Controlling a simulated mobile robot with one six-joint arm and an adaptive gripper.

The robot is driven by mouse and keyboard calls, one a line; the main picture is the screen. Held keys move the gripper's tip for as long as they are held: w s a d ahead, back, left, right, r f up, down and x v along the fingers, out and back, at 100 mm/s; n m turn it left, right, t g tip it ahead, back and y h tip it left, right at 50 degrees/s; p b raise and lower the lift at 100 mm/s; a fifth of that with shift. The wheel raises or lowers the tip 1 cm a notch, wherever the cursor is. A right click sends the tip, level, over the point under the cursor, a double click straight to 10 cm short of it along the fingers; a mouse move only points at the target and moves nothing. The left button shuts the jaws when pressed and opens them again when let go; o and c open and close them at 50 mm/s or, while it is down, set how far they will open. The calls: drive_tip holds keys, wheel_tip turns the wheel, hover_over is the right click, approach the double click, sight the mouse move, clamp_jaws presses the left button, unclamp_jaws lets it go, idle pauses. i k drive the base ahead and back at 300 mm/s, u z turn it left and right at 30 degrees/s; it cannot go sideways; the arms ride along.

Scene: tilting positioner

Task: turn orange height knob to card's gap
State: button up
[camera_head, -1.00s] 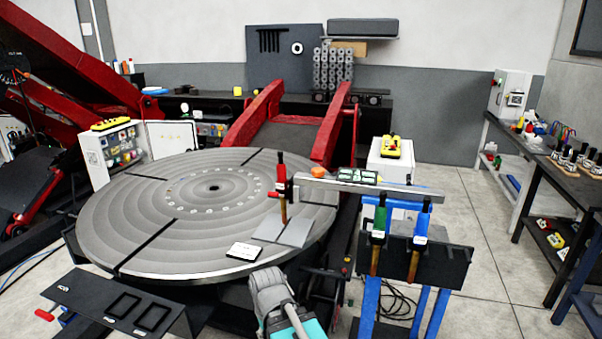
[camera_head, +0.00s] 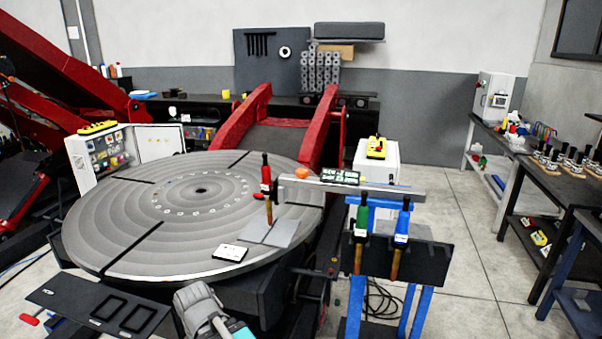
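The orange height knob (camera_head: 302,173) sits on top of the left part of a grey horizontal bar (camera_head: 390,189), beside the red torch. A small white card (camera_head: 230,253) with dark print lies near the front edge of the round grey turntable (camera_head: 120,232). Its writing is too small to read. The red torch (camera_head: 266,178) stands upright with its tip pointing down over a light metal plate (camera_head: 283,233). A grey and teal part of my arm shows at the bottom edge, in front of the turntable. My gripper's fingers are not visible.
Green (camera_head: 361,222) and blue (camera_head: 401,228) torches hang in a dark rack (camera_head: 432,262) on blue legs, right of the turntable. A dark shelf (camera_head: 98,306) with square frames stands at the front left. Red tilting arms (camera_head: 237,115) rise behind.

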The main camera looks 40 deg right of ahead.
sight(302, 173)
drive_tip(key=z, duration=0.05)
drive_tip(key=k, duration=1.2)
drive_tip(key=z, duration=1.15)
drive_tip(key=i, duration=1)
drive_tip(key=u, duration=0.05)
